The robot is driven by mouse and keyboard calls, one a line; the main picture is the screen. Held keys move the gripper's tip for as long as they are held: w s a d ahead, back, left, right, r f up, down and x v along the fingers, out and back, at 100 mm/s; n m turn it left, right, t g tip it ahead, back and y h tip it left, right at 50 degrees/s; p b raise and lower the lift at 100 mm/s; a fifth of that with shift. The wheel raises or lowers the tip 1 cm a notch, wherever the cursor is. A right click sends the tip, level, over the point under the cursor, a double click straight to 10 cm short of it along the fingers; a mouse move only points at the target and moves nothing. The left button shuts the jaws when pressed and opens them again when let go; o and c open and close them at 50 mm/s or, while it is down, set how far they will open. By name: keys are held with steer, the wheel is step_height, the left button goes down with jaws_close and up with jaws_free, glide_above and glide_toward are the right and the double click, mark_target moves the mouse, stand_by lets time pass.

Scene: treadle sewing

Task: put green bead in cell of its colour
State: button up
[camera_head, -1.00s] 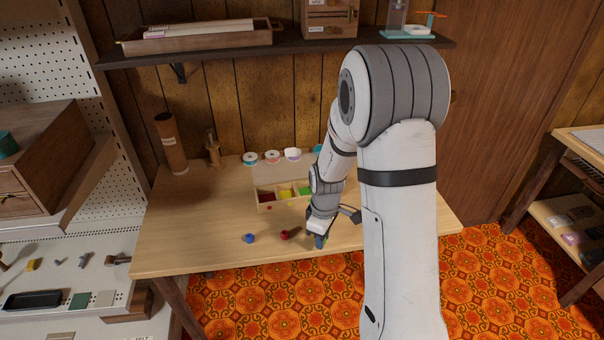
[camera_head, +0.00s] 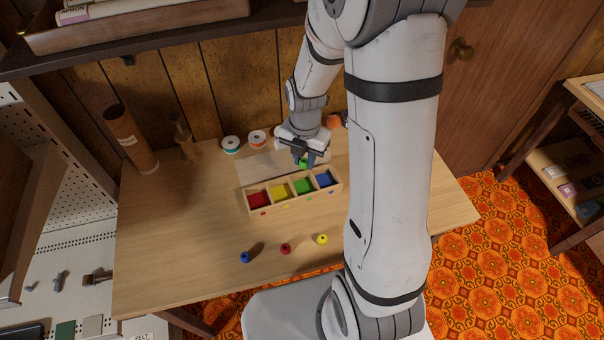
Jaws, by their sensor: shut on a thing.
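My gripper (camera_head: 304,161) is shut on the green bead (camera_head: 303,163), which shows just below the fingertips. It holds the bead above the back edge of the wooden sorting box (camera_head: 266,212), behind the green and blue cells; the exact height is hard to tell. The box has a row of cells: red (camera_head: 259,199), yellow (camera_head: 280,192), green (camera_head: 303,186) and blue (camera_head: 324,179), left to right. The green cell's floor shows no bead.
A blue bead (camera_head: 245,257), a red bead (camera_head: 285,249) and a yellow bead (camera_head: 322,239) stand on the table (camera_head: 185,250) in front of the box. Spools (camera_head: 231,144), a cardboard tube (camera_head: 130,138) and a wooden stand (camera_head: 184,140) stand at the back. The left table area is clear.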

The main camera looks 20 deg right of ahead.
step_height(320, 180, down, 8)
steer(key=shift+f, duration=0.15)
stand_by(0.3)
steer(key=shift+f+b, duration=0.55)
steer(key=shift+f, duration=0.1)
steer(key=o, duration=0.7)
steer(key=shift+c, duration=0.2)
steer(key=shift+r, duration=0.15)
